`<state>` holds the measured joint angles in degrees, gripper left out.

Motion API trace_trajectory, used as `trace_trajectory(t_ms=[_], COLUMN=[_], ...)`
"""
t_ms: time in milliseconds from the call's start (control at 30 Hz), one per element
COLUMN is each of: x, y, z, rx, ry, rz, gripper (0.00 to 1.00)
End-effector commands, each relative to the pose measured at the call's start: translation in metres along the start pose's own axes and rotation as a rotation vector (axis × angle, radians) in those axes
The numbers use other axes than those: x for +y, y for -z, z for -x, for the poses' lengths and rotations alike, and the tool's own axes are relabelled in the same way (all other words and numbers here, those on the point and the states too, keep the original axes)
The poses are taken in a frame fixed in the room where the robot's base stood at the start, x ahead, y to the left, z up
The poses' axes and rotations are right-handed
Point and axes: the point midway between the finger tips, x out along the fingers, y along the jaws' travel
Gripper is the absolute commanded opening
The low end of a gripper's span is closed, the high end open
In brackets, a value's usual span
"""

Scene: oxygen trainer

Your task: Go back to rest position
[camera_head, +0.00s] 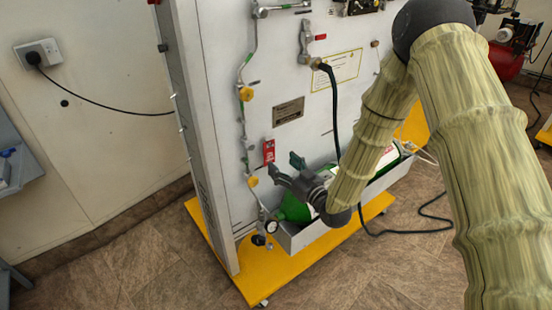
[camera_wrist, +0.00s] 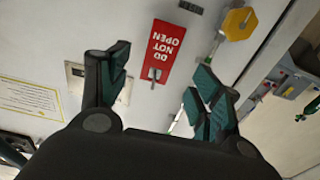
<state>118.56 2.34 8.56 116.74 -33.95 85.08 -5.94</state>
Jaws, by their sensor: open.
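My gripper (camera_head: 284,170) is open and empty in front of the grey panel (camera_head: 225,60), close to a red "DO NOT OPEN" tag (camera_head: 269,151). In the wrist view my gripper (camera_wrist: 160,88) has its two dark green fingers spread apart, and the red tag (camera_wrist: 165,48) shows upside down beyond them with a small metal lever on it. The gap between fingers and tag is hard to judge. My arm, in a pale green sleeve, reaches in from the right of the head view.
The panel carries a pipe with yellow valve knobs (camera_head: 246,94), a hose fitting (camera_head: 325,67) with a black hose, and a gauge (camera_head: 271,226). A green cylinder (camera_head: 293,209) lies in a grey tray (camera_head: 300,238) on a yellow base (camera_head: 262,284). Open floor lies at lower left.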

Motion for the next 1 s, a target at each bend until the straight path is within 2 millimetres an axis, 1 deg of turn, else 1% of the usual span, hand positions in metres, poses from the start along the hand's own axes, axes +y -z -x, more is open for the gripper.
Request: trace_trajectory(t_ms=[33,100,200,300,467,567,667,767,800,867,900,967,1000], x=[0.0,0.001,0.001,0.0,0.0,0.0,-0.001,-0.004,-0.006,-0.01,-0.013,-0.018,-0.023], y=[0.0,0.0,0.0,0.0,0.0,-0.005,-0.026,-0.062,-0.078,-0.102,-0.116,-0.136,-0.148], z=[0.009,0.019,0.029,0.036,0.04,0.043,0.058,0.087,0.102,0.128,0.145,0.174,0.194], rx=[-0.001,-0.002,0.0,0.0,0.001,-0.023,-0.108,-0.254,-0.322,-0.428,-0.496,-0.597,-0.664], ry=[-0.001,-0.001,-0.002,0.0,0.0,-0.007,-0.034,-0.081,-0.103,-0.137,-0.159,-0.193,-0.214], rz=[-0.001,-0.001,-0.001,-0.001,0.0,-0.007,-0.034,-0.078,-0.099,-0.133,-0.156,-0.188,-0.21], gripper=[0.65,0.65,0.65,0.65,0.65,0.65,0.65,0.65,0.65,0.65,0.65,0.65,0.65])
